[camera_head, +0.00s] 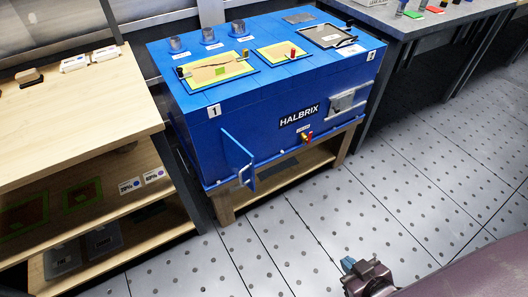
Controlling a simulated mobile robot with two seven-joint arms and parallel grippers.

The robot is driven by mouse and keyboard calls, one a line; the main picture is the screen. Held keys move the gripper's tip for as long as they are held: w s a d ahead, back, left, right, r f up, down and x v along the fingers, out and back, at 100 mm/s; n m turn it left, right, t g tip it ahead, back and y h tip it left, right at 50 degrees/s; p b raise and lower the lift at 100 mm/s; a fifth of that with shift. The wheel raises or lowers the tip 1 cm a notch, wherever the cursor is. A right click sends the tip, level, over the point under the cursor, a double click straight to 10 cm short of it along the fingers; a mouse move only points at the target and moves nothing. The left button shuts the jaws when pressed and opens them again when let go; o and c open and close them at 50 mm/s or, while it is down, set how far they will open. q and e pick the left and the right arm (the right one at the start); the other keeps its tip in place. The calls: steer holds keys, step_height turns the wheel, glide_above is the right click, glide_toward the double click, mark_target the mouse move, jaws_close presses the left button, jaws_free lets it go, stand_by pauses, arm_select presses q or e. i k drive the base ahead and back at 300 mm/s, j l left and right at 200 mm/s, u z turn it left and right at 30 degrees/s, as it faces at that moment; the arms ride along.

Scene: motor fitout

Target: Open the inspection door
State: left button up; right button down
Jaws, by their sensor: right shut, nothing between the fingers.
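The blue machine cabinet marked HALBRIX (265,127) stands on a wooden stand in the head view. A small blue door panel (238,155) sits low on the left part of its front. The panel stands out from the front face, so it looks swung open; how far is hard to tell. A pale metal handle (244,175) shows near its lower edge. My right gripper (350,265) is at the bottom of the view, over the floor, shut and empty. It is well apart from the door, in front and to the right. My left gripper is not in view.
A wooden shelf bench (75,110) stands close on the left. A grey table (425,22) with small parts is at the back right. A red and yellow valve (307,137) and a metal latch box (343,102) project from the cabinet's front. The floor (410,190) ahead is clear.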

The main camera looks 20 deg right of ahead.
mark_target(240, 161)
steer(key=i+l+u, duration=0.1)
steer(key=l, duration=0.3)
steer(key=i+l+u, duration=0.1)
steer(key=l, duration=0.35)
steer(key=i+l+u, duration=0.1)
steer(key=l, duration=0.35)
steer(key=i+j, duration=0.05)
steer(key=i, duration=0.05)
